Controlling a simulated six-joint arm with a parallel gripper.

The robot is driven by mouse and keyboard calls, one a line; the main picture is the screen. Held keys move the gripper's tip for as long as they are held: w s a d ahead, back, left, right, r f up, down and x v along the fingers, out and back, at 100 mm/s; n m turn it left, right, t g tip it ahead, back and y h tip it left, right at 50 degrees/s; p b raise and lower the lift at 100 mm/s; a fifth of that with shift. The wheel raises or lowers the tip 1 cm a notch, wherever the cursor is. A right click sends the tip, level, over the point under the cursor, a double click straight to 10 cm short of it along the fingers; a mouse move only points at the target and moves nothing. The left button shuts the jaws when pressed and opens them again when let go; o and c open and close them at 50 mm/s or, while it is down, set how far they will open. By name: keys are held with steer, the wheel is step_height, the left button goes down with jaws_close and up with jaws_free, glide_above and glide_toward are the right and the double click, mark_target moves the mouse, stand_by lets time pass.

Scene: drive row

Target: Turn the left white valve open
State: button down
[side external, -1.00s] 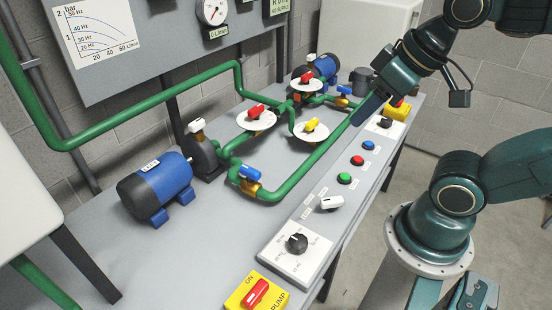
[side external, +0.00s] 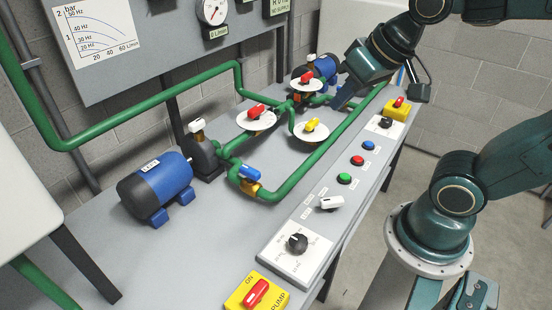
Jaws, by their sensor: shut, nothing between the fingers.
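The left white valve (side external: 197,125) is a small white handle on top of the dark grey housing at the left blue pump (side external: 156,188). A second white valve (side external: 311,58) stands at the far pump (side external: 326,70). My gripper (side external: 341,98) is shut and empty. It hangs over the far part of the bench, above the green pipes and to the right of the yellow valve. It is well to the right of the left white valve and apart from it. It partly hides the far pipework.
Between them stand red valves (side external: 256,111), a yellow valve (side external: 310,125) and a blue valve (side external: 250,172) on green pipes (side external: 300,170). A control strip with knobs and buttons (side external: 344,178) runs along the front edge. The bench front left is clear.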

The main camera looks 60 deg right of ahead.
mark_target(197, 127)
steer(key=w+f+m+t, duration=0.1)
steer(key=w+f+m, duration=0.3)
steer(key=w, duration=0.5)
steer(key=w+d+f+m+t, duration=0.1)
steer(key=w+f+m, duration=0.3)
steer(key=w+m, duration=0.2)
steer(key=w+f+m+t, duration=0.1)
steer(key=w+f+m, duration=0.4)
steer(key=w, duration=0.6)
steer(key=shift+w+d+m, duration=0.3)
steer(key=shift+w+f, duration=0.15)
steer(key=shift+f, duration=0.05)
steer(key=x, duration=1)
steer(key=shift+r, duration=0.1)
steer(key=shift+w+r, duration=0.1)
steer(key=shift+w, duration=1.75)
